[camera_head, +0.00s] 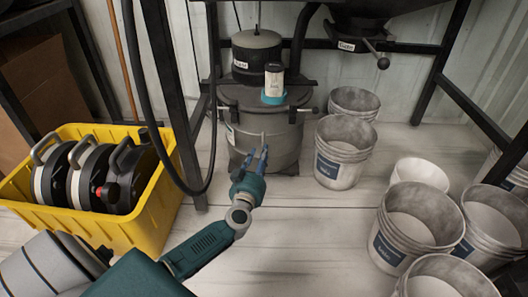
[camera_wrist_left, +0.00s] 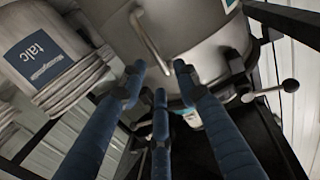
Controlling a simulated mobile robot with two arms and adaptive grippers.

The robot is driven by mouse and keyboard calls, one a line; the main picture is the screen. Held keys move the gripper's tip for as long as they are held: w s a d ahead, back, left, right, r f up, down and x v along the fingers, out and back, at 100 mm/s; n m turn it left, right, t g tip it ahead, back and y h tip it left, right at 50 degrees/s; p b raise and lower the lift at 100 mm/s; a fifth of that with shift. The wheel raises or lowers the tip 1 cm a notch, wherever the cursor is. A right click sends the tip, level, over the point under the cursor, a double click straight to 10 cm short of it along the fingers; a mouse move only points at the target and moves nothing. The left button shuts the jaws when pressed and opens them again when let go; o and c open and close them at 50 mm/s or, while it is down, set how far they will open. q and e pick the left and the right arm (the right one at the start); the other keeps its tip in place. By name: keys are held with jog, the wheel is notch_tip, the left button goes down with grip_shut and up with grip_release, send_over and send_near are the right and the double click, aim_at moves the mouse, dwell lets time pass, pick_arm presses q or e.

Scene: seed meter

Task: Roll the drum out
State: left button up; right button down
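The grey drum (camera_head: 263,130) stands upright on the pale floor under a dark metal frame. A bar handle is on its front and also shows in the left wrist view (camera_wrist_left: 151,42). My left gripper (camera_head: 254,160) is in front of the drum, close to this handle. In the wrist view its blue fingers (camera_wrist_left: 160,80) are spread apart, with the handle's lower end between the upper two tips. I cannot tell whether any finger touches it. A dark cap with a label sits over the drum. My right gripper is not in view.
A yellow crate (camera_head: 158,222) holding several black-and-grey wheel-like units stands at left. A black hose (camera_head: 136,75) hangs beside a frame leg. White buckets (camera_head: 342,152) stand to the drum's right, more at far right. The floor in front of the drum is clear.

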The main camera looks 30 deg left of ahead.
aim_at(264, 126)
pick_arm(q)
jog(key=b+x, duration=0.2)
jog(key=x, duration=0.4)
jog(key=shift+b, duration=0.4)
jog(key=shift+s, duration=0.1)
grip_shut()
